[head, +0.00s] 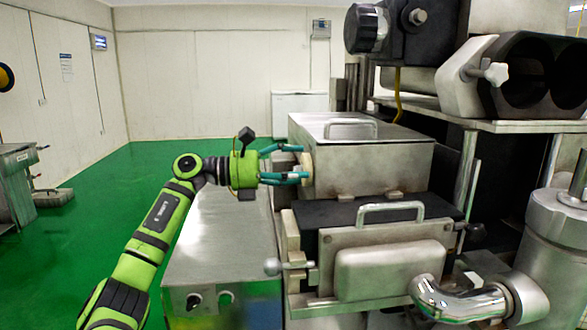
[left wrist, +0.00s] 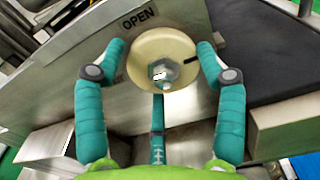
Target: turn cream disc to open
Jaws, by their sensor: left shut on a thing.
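The cream disc (left wrist: 150,48) with a metal hex nut at its centre sits on the steel side wall of the machine box. A short dark mark is at the disc's right edge. The word OPEN (left wrist: 140,17) is printed on the wall above and left of the disc. My left gripper (head: 303,162) is shut on the disc, with teal fingers on both sides of its rim; it also shows in the left wrist view (left wrist: 163,52). A third finger is below the disc. In the head view the disc (head: 307,166) is partly hidden by the fingers. My right gripper is not in view.
The steel box (head: 365,165) with a top handle stands right of the gripper. Below it are a black slab and a handled steel block (head: 390,265). A steel cabinet (head: 225,245) with knobs stands under my left arm. Green floor at left is mostly free.

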